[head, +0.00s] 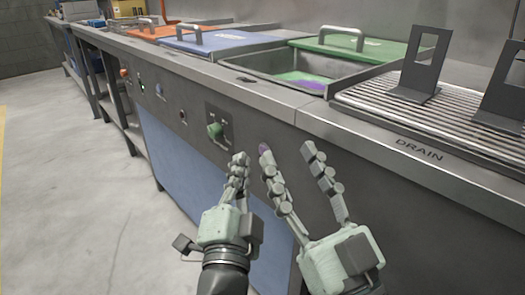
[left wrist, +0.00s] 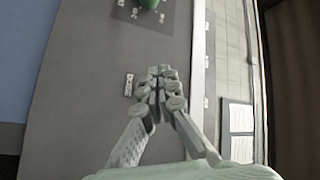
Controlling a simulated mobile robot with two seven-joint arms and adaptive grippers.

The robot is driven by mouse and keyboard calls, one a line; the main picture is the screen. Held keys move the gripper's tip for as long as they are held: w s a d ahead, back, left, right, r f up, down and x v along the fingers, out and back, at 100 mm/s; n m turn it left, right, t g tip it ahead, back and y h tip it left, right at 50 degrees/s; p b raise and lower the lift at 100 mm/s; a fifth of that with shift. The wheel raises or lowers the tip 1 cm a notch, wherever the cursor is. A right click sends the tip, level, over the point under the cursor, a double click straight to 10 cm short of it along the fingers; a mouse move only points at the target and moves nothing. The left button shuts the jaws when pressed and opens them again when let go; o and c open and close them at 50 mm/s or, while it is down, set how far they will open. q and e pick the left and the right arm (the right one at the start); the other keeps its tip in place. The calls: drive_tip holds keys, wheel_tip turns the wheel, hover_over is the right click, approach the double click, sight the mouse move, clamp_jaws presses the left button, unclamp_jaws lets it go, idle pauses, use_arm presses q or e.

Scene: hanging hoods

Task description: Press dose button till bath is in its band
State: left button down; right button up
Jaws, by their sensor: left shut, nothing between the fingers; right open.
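The bath (head: 262,62) is a steel tank in the counter, partly covered by a green lid (head: 355,50), with purple and green showing inside. A small purple button-like spot (head: 264,147) shows on the front panel, right at a right fingertip. My left gripper (head: 238,160) is shut and empty in front of the panel, left of that spot. In the left wrist view its closed fingertips (left wrist: 163,75) point at the grey panel, beside a small white label (left wrist: 129,85); no button shows there. My right gripper (head: 288,149) is open and empty before the panel. No band reading is legible.
A green knob (head: 214,130) on a dark plate sits left of my grippers, and shows in the left wrist view (left wrist: 148,3). A blue lid (head: 215,43) and an orange lid (head: 150,31) lie farther left. A ribbed drain board (head: 420,115) with upright brackets is at right. The floor at left is clear.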

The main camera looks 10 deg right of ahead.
use_arm(q)
drive_tip(key=shift+s+a, duration=0.45)
drive_tip(key=shift+a, duration=0.2)
drive_tip(key=shift+s+a, duration=0.45)
drive_tip(key=shift+a, duration=0.2)
use_arm(e)
drive_tip(key=shift+f, duration=0.1)
clamp_jaws()
idle(0.9)
